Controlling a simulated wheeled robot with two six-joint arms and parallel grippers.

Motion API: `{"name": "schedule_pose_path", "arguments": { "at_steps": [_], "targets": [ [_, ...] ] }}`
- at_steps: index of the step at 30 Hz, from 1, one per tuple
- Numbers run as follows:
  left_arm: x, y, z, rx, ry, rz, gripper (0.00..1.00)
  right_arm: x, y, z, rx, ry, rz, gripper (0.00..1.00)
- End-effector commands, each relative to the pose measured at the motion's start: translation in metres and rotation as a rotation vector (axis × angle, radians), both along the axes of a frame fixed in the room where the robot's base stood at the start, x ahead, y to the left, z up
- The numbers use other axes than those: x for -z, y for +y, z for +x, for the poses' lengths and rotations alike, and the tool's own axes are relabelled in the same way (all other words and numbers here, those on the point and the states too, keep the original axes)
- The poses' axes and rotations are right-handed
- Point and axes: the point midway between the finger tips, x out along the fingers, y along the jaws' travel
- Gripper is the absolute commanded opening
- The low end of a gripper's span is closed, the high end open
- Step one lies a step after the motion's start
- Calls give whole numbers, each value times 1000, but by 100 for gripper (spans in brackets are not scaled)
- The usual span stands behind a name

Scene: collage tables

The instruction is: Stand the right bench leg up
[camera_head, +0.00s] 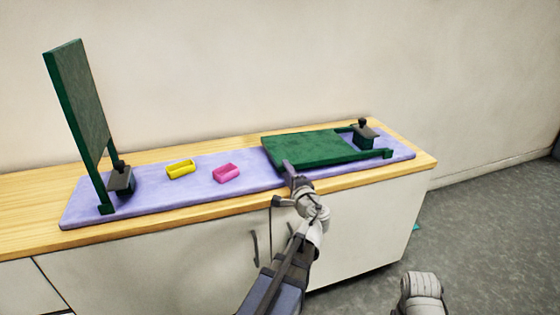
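The right bench leg (312,148) is a green panel with two prongs toward the right. It lies flat on the lavender mat (190,206). The other green bench leg (80,92) stands upright at the mat's left end. My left gripper (290,168) is at the near left corner of the lying leg, touching it or very close. The picture is too small to show whether its fingers are closed on the panel. My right gripper is not in view; only a light part of my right arm (421,290) shows at the bottom right.
A dark knobbed block (364,137) stands by the lying leg's prongs, and a similar one (121,178) by the upright leg. A yellow piece (181,169) and a pink piece (227,173) lie mid-mat. The wooden counter (30,212) backs onto a wall.

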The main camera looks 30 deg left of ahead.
Motion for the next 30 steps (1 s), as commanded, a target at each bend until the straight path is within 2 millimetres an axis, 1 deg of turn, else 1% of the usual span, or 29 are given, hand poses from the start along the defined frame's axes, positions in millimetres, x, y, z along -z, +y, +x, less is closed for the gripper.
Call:
{"name": "schedule_pose_path", "arguments": {
  "at_steps": [1, 4, 7, 12, 18, 26, 30],
  "targets": [
    [0, 9, 10, -2, 0, 0, 39, 0, 0, 0, 0, 0, 0, 0],
    [0, 24, 22, -2, 0, 0, 39, 0, 0, 0, 0, 0, 0, 0],
    [0, 36, 32, -2, 0, 0, 39, 0, 0, 0, 0, 0, 0, 0],
    [0, 50, 44, -1, 0, -1, 39, 0, 0, 0, 0, 0, 0, 0],
    [0, 57, 49, 0, 0, -1, 39, 0, 0, 0, 0, 0, 0, 0],
    [0, 57, 49, 1, 0, -1, 39, 0, 0, 0, 0, 0, 0, 0],
    [0, 57, 49, 1, 0, -1, 23, 0, 0, 0, 0, 0, 0, 0]
  ]
}}
